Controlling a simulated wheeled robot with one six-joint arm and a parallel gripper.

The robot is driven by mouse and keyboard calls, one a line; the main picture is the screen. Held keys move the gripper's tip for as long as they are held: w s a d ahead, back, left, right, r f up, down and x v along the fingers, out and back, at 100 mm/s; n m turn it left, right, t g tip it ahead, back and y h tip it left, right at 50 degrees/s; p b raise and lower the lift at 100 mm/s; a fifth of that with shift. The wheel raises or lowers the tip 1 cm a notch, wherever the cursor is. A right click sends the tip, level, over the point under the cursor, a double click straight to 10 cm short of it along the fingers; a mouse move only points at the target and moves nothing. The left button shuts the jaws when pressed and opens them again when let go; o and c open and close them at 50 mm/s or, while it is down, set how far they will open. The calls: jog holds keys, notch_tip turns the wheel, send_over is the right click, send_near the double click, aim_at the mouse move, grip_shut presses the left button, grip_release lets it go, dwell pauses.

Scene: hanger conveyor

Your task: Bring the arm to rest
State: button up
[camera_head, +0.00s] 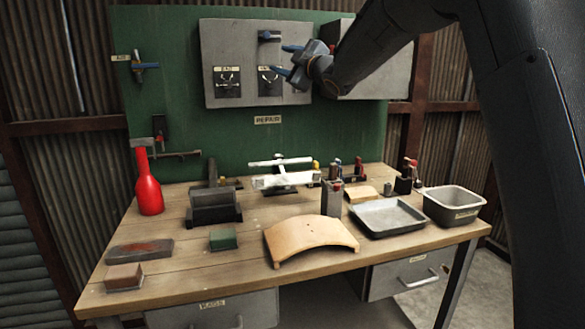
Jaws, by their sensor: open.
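My arm (378,48) reaches in from the upper right of the head camera view. My gripper (288,60) is at its end, high over the workbench and in front of the grey wall cabinet. Its two blue-tipped fingers are spread apart, pointing left, with nothing between them. I cannot tell how far the fingers are from the cabinet face.
Below stands a wooden workbench (190,263) with a red bottle (147,182), a curved wooden piece (312,238), a shallow metal tray (386,217) and a deeper grey bin (455,205). A grey cabinet (225,50) hangs on the green board (160,100). The air above the bench's left is clear.

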jog(key=s+d+f+m+g+h, duration=0.1)
jog(key=s+d+f+m+h, duration=0.3)
jog(key=f, duration=0.4)
jog(key=s+d+f+m+g+h, duration=0.2)
jog(key=s+d+f+m+h, duration=0.15)
jog(key=d+f, duration=0.45)
jog(key=s+d+f+m+g+h, duration=0.1)
jog(key=s+d+f+m+h, duration=0.3)
jog(key=f, duration=0.5)
jog(key=s+d+f+m+g+b, duration=0.2)
jog(key=s+f+g, duration=0.2)
jog(key=s+f, duration=0.5)
jog(key=s+d+f+m+g+b, duration=0.2)
jog(key=s+f+g, duration=0.2)
jog(key=s+f, duration=0.5)
jog(key=s+d+f+m+g+b, duration=0.2)
jog(key=s+f, duration=0.7)
jog(key=s, duration=1)
jog(key=shift+s+f+m+g+b, duration=0.25)
jog(key=shift+m+g+b, duration=0.3)
jog(key=shift+g, duration=0.55)
